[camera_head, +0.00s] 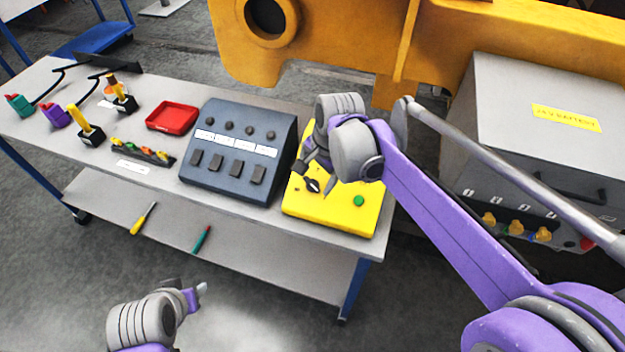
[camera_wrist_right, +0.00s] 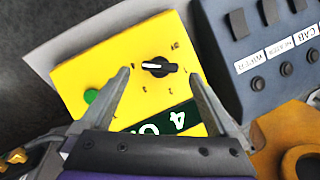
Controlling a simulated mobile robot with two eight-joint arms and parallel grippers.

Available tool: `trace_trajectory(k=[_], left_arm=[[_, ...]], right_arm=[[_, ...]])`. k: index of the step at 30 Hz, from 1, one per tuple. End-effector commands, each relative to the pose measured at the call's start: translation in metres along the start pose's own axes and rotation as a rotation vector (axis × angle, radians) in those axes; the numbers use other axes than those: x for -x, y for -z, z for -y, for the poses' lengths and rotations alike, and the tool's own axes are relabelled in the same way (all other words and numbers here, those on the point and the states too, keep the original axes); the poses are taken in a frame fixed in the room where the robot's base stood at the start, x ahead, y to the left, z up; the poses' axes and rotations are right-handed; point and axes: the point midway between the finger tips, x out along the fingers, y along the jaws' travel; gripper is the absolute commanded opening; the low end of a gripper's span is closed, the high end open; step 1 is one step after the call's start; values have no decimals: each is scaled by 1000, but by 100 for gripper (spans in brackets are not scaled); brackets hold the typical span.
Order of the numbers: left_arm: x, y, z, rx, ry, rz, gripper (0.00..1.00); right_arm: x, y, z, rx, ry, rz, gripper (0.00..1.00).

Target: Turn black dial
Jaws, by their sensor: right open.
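The black dial (camera_wrist_right: 158,68) has a pale pointer mark and sits on the top face of a yellow box (camera_head: 320,216), which also shows in the right wrist view (camera_wrist_right: 92,62). In the head view the dial (camera_head: 311,185) is partly visible below my right gripper (camera_head: 316,182). In the right wrist view my right gripper (camera_wrist_right: 160,76) is open, with one fingertip on each side of the dial and gaps between. Contact with the box cannot be told. My left gripper (camera_head: 196,293) is low at the bottom left, away from the table; its jaws are unclear.
A green button (camera_head: 358,200) is on the yellow box. A dark switch panel (camera_head: 231,183) stands left of it, with a red tray (camera_head: 172,117) and several coloured handles beyond. A grey cabinet (camera_head: 530,100) and orange casting (camera_head: 340,35) are close on the right and behind.

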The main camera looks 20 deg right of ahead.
Motion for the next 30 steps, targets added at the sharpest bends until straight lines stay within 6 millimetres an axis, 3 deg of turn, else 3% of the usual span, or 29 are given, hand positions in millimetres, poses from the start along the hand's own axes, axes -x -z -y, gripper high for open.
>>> trace_trajectory(k=[6,17,30], left_arm=[[-2,-2,0,0,0,2,50],[-2,-2,0,0,0,2,50],[-2,-2,0,0,0,2,50]], right_arm=[[-27,0,0,1,0,0,95],[-32,0,0,1,0,0,95],[-32,0,0,1,0,-1,18]])
